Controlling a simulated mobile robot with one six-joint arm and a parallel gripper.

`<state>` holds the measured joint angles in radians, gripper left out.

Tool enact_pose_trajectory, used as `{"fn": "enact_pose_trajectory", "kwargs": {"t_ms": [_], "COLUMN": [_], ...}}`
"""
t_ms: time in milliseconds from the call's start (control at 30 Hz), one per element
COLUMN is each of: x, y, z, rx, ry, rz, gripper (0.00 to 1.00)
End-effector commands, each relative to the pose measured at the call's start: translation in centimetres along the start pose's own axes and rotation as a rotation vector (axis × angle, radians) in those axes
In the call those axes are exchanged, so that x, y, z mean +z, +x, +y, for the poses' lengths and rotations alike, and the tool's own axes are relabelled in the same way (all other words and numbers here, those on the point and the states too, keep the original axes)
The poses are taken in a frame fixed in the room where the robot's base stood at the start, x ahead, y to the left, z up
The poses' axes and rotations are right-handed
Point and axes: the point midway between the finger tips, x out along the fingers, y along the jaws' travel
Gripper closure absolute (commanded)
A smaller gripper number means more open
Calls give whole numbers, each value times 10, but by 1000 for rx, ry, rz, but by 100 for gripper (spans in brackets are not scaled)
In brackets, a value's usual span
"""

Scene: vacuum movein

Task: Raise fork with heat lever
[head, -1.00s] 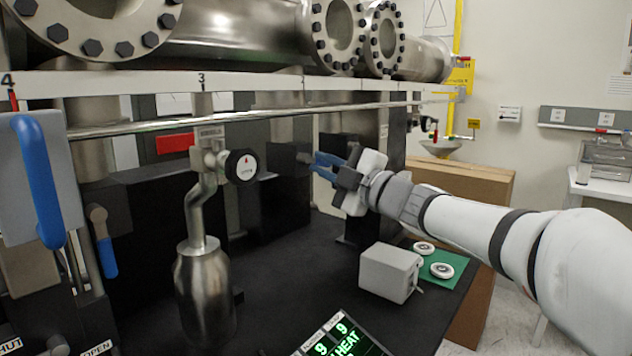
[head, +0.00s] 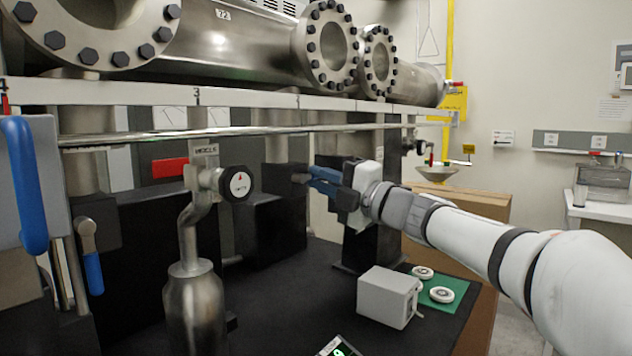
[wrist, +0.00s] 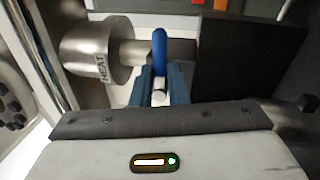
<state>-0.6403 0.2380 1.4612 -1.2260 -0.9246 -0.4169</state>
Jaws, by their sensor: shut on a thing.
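In the head view my gripper (head: 312,178) is beside the dark vessels under the long rail, its blue fingers pointing left. In the wrist view the blue fingers (wrist: 160,90) are shut on the blue handle of the heat lever (wrist: 160,48). A round steel body (wrist: 97,52) marked HEAT stands just left of the handle. The lever is mostly hidden by my fingers in the head view. I cannot make out a fork in either view.
A large blue handle (head: 24,185) is at the far left. A grey box (head: 388,298) and a green mat (head: 442,292) with white discs lie on the black bench below my arm.

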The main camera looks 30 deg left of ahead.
Motion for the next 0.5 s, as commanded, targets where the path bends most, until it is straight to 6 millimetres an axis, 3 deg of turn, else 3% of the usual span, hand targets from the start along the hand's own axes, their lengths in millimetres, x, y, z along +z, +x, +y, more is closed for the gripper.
{"fn": "enact_pose_trajectory", "kwargs": {"t_ms": [233, 267, 500], "x": [0, 0, -1], "y": [0, 0, 1], "z": [6, 7, 6], "rx": [9, 9, 8], "ry": [-5, -5, -3], "rz": [-1, -1, 0], "gripper": [100, 85, 66]}}
